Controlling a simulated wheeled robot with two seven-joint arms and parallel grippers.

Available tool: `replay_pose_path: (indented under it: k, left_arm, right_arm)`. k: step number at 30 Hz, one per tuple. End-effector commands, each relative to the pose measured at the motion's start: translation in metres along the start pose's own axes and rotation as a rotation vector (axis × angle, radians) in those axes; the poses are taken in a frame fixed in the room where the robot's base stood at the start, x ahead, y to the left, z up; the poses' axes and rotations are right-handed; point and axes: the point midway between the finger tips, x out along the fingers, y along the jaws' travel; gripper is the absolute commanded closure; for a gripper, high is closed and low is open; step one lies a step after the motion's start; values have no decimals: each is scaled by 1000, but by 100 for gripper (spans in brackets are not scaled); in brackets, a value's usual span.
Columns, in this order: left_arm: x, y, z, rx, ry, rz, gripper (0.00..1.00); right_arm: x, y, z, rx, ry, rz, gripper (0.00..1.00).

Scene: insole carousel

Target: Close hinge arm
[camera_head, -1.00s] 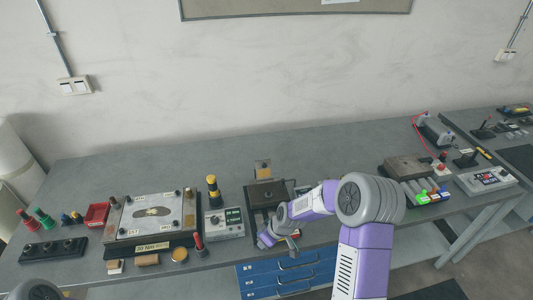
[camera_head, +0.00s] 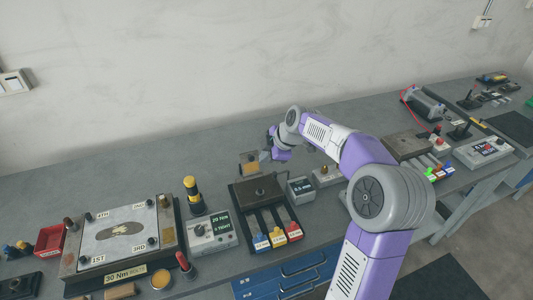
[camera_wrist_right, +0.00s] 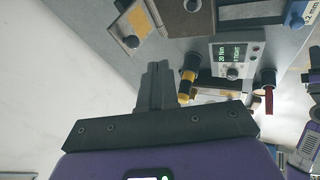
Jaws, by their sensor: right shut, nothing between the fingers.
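The dark fixture block (camera_head: 257,189) with a small knob on top sits mid-bench in the head view. Behind it a small brownish plate (camera_head: 250,164) stands raised, apparently the hinge arm. In the right wrist view a flat plate with a round knob (camera_wrist_right: 129,32), likely the same one, shows beyond the fingers, beside the dark block (camera_wrist_right: 187,16). My right gripper (camera_head: 273,150) is just right of and behind the raised plate; whether they touch is unclear. Its fingers (camera_wrist_right: 156,72) are together and empty. My left gripper is out of view.
A control box (camera_head: 212,232) and a yellow-black post (camera_head: 192,194) stand left of the block. Blue, yellow and red-ended levers lie in front of it. A small grey gauge box (camera_head: 300,190) is close on its right. The wall (camera_head: 180,60) rises behind.

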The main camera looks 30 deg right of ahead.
Motion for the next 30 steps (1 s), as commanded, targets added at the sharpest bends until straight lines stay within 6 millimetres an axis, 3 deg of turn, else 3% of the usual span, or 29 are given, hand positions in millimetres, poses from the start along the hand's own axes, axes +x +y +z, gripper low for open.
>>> replay_pose_path:
  k: [1, 8, 16, 30]
  left_arm:
    - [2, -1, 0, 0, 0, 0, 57]
    - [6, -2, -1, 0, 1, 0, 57]
    - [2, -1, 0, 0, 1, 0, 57]
    - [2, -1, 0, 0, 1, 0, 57]
  right_arm:
    - [15, -2, 0, -1, 2, -6, 100]
    - [64, -1, 0, 2, 2, -5, 100]
    - [79, 26, 3, 2, 1, -1, 100]
    - [83, 30, 4, 2, 0, -1, 100]
